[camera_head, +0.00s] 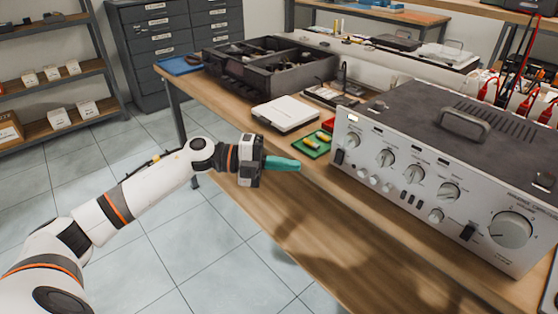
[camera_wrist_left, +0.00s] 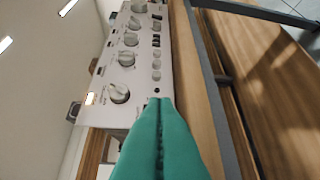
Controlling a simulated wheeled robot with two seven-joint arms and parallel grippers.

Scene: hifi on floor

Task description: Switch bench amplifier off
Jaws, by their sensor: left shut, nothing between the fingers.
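The bench amplifier (camera_head: 465,165) stands on the wooden bench, its silver front with several knobs facing the near edge. At the front's left end a small indicator (camera_head: 353,117) glows, with a black rocker switch (camera_head: 340,156) below it. My right gripper is out of view.
A green board with yellow parts (camera_head: 317,144) and a white box (camera_head: 285,113) lie on the bench (camera_head: 310,215) left of the amplifier. Red leads (camera_head: 490,88) hang behind the amplifier. The bench front strip is clear.

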